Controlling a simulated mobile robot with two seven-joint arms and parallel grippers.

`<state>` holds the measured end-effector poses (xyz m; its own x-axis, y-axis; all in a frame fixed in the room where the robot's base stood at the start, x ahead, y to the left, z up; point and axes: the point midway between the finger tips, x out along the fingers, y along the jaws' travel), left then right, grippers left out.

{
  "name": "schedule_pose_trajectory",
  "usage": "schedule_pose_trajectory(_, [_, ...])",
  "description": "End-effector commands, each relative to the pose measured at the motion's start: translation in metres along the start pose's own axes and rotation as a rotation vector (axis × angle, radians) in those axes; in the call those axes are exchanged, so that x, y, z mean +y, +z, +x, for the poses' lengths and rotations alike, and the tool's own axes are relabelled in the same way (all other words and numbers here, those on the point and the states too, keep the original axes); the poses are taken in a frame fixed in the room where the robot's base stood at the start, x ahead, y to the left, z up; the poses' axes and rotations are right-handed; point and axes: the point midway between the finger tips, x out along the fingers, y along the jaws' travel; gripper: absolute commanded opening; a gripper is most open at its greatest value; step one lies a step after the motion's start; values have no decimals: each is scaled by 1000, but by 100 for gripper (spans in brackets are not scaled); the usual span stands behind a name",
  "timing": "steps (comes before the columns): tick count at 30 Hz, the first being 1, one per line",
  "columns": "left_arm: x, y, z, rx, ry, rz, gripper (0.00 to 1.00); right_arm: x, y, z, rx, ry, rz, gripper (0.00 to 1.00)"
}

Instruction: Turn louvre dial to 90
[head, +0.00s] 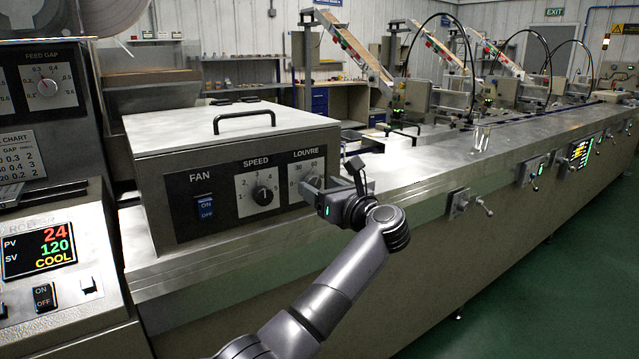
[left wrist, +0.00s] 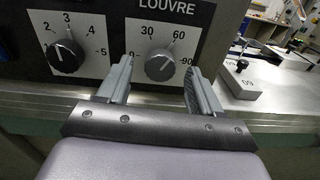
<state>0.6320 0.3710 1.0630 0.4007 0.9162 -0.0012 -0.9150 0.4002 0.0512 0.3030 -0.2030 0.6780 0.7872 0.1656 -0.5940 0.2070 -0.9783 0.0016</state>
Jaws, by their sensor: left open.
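The louvre dial (left wrist: 159,65) is a round dark grey knob on a white scale plate marked 30, 60 and 90, under the word LOUVRE. Its pointer is too small to read surely. My left gripper (left wrist: 160,74) is open, with one finger to the left of the dial and one to the right. Gaps show between the fingers and the knob in the left wrist view. In the head view my left gripper (head: 313,188) is in front of the panel and hides most of the dial. My right gripper is not in view.
The speed dial (left wrist: 66,57) is close to the left of the louvre dial. A blue fan switch (head: 205,207) is further left. The box with the panel has a black lid handle (head: 244,118). A steel counter (head: 420,165) runs to the right.

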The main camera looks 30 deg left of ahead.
Motion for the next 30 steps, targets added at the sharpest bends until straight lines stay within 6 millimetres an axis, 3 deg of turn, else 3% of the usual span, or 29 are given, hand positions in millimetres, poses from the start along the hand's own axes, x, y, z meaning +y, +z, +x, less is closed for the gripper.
schedule_pose_trajectory(5, [0, 1, 15, -1, 1, 1, 65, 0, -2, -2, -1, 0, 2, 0])
schedule_pose_trajectory(13, [0, 0, 17, -1, 0, 0, 65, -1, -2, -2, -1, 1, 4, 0])
schedule_pose_trajectory(14, [0, 0, 17, -1, 0, 0, 59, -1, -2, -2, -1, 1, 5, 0])
schedule_pose_trajectory(18, [0, 0, 16, -1, 0, 0, 13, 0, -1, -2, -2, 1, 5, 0])
schedule_pose_trajectory(19, [0, 0, 16, -1, 0, 0, 9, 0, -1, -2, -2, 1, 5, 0])
schedule_pose_trajectory(30, [0, -1, 16, 4, -1, 49, 9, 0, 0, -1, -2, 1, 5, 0])
